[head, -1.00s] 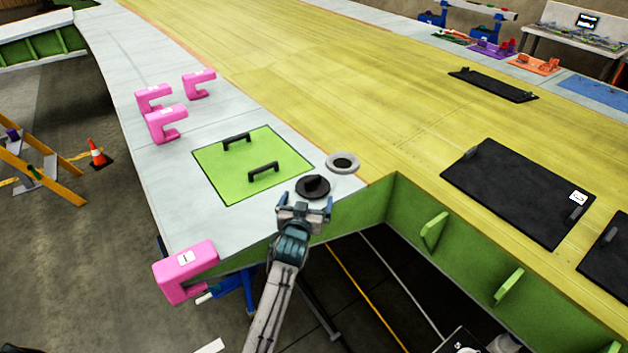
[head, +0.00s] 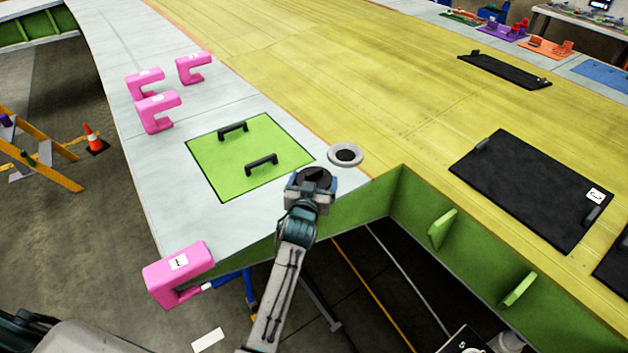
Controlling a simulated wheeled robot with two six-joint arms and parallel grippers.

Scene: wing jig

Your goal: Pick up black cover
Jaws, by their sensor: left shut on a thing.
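The black cover (head: 316,175) is a round, dark disc near the inner corner of the pale wing edge panel. My left gripper (head: 312,180) is shut on it, and the jaws hide much of the disc. I cannot tell whether the cover touches the panel or is lifted slightly. An open round port with a pale grey ring (head: 346,154) lies just beyond it to the right. My right gripper is not in view.
A green panel with two black handles (head: 248,157) lies left of the gripper. Several pink clamps stand on the pale edge, one (head: 178,272) near the front corner. A large black panel (head: 532,190) lies right, past the open green-walled bay (head: 400,200).

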